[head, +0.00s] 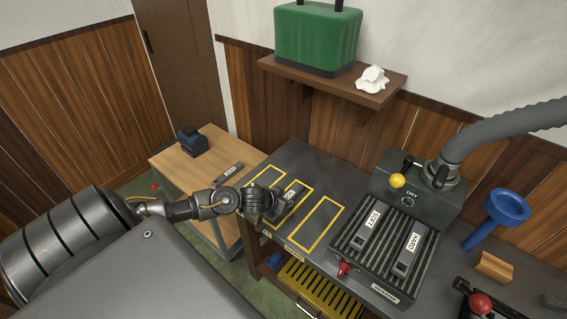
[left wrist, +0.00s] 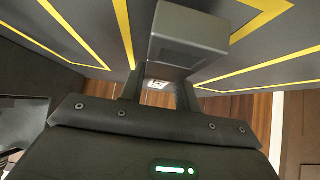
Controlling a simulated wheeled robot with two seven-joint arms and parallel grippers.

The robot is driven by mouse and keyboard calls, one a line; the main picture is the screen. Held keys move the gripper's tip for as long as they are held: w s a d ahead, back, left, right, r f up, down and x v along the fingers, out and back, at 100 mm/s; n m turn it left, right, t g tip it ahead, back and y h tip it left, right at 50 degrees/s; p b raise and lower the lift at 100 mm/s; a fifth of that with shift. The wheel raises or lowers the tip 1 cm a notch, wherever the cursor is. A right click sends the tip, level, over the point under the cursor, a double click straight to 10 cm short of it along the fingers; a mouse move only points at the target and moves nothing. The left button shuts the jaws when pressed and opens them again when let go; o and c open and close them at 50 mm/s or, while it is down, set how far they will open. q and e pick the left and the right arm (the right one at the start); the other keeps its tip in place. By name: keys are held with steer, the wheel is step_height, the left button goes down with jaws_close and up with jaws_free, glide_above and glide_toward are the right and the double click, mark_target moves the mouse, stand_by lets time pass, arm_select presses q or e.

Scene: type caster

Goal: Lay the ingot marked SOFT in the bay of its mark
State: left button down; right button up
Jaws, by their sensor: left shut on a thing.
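My left gripper (head: 276,204) is shut on a dark grey ingot (head: 296,189) over the middle yellow-outlined bay (head: 291,217) of the dark bench. In the left wrist view the ingot (left wrist: 188,38) sticks out beyond the fingers (left wrist: 158,88); part of a white label shows between them. Its mark is too small to read surely. I cannot tell whether it touches the bench. An ingot whose label seems to read SOFT (head: 367,238) and one marked HARD (head: 403,262) lie side by side on a black ribbed plate. My right gripper is not in view.
Bays outlined in yellow lie left (head: 265,178) and right (head: 319,224) of the middle one, both looking empty. Another labelled ingot (head: 231,170) lies on the wooden side table (head: 182,163). A machine with a yellow knob (head: 397,181) and a blue funnel (head: 507,207) stand to the right.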

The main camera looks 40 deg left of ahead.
arm_select(q)
steer(key=c, duration=1.4)
jaws_free()
steer(key=o, duration=0.4)
steer(key=shift+s+r, duration=0.15)
steer(key=shift+r, duration=0.1)
steer(key=p+v, duration=0.1)
steer(key=v, duration=0.9)
steer(key=shift+s+r, duration=0.6)
